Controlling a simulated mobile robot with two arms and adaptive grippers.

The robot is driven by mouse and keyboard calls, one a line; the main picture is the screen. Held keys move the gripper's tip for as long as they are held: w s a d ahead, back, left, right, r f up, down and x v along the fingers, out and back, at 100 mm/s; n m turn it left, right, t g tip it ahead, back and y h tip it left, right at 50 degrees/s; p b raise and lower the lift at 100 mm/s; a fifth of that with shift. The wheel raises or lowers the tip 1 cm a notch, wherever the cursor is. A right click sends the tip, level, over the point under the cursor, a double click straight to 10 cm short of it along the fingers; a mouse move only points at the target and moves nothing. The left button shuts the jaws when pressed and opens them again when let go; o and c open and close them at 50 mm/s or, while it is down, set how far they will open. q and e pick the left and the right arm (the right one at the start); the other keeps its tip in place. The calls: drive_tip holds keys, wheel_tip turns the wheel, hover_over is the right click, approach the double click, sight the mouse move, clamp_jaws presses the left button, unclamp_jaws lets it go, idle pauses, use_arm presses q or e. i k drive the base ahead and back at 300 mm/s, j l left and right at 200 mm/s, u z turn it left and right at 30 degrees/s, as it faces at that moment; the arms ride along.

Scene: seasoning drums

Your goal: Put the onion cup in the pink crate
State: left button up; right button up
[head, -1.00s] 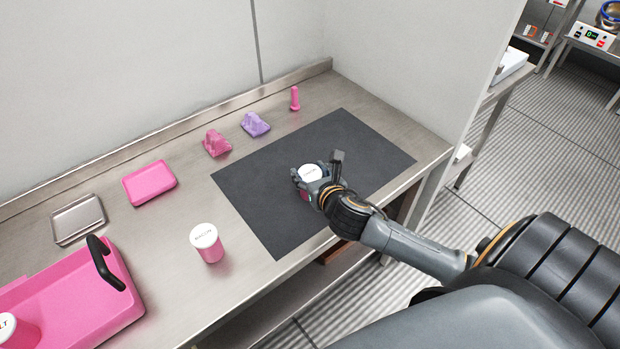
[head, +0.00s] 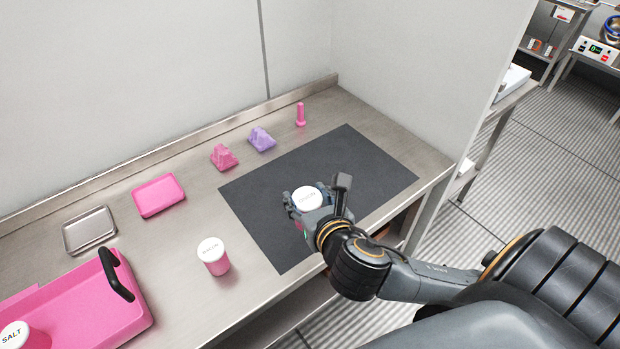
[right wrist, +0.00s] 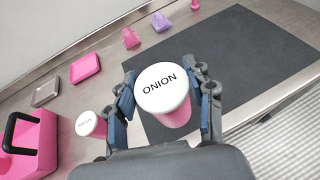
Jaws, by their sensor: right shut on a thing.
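The onion cup, pink with a white lid lettered ONION, shows in the right wrist view (right wrist: 165,90) and in the head view (head: 307,197). My right gripper (head: 305,203) is shut on it, one finger on each side, over the dark mat; the right wrist view shows both fingers (right wrist: 166,100). I cannot tell how far the cup is above the mat. The pink crate (head: 95,310) with a black handle stands at the lower left of the head view, partly cut off, with a SALT cup (head: 22,338) in it. It also shows at the left of the right wrist view (right wrist: 35,145). My left gripper is not in view.
A bacon cup (head: 213,257) stands between the crate and the dark mat (head: 375,175). A pink tray (head: 159,195), a metal tray (head: 90,231), a pink block (head: 223,157), a purple block (head: 262,139) and a pink peg (head: 300,115) sit farther back. The wall borders the counter.

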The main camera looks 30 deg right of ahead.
sight(94, 315)
drive_tip(key=j+z, duration=0.15)
drive_tip(key=j, duration=0.75)
drive_tip(key=j+z, duration=0.2)
drive_tip(key=j, duration=0.7)
drive_tip(key=j+z, duration=0.15)
drive_tip(key=j, duration=0.75)
